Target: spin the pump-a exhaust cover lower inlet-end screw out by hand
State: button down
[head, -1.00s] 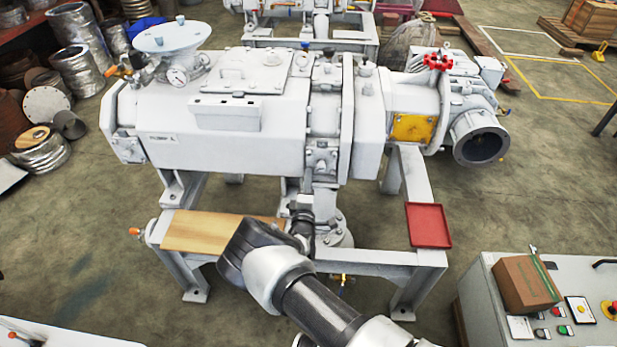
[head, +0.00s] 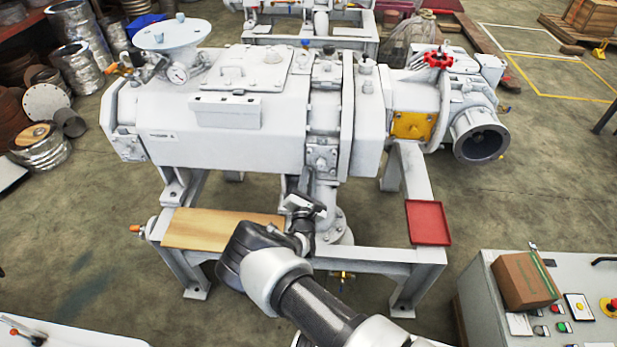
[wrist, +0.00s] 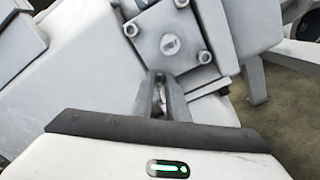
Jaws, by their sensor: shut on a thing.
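The pump-a exhaust cover (head: 321,157) is a small square plate on the pump's front, just above my gripper (head: 308,184). In the wrist view the cover (wrist: 171,42) shows close up, tilted, with screws at its other corners. My gripper (wrist: 160,78) reaches up to the cover's lowest corner in that view. Its two fingers are shut on a small metal screw (wrist: 161,92), mostly hidden between them. I cannot tell how far the screw stands out of its hole.
A wooden board (head: 222,230) lies on the frame at the left. A red tray (head: 429,222) sits on the frame at the right. A control cabinet (head: 490,310) with a cardboard box (head: 524,284) stands at the lower right. The frame's front rail runs below my wrist.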

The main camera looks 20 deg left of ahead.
jog(key=n+b, duration=0.3)
jog(key=n, duration=2.2)
jog(key=shift+w+r, duration=0.1)
dwell(0.5)
jog(key=c, duration=1.7)
grip_release()
jog(key=p+v, duration=0.3)
jog(key=v, duration=1.4)
jog(key=shift+s, duration=0.25)
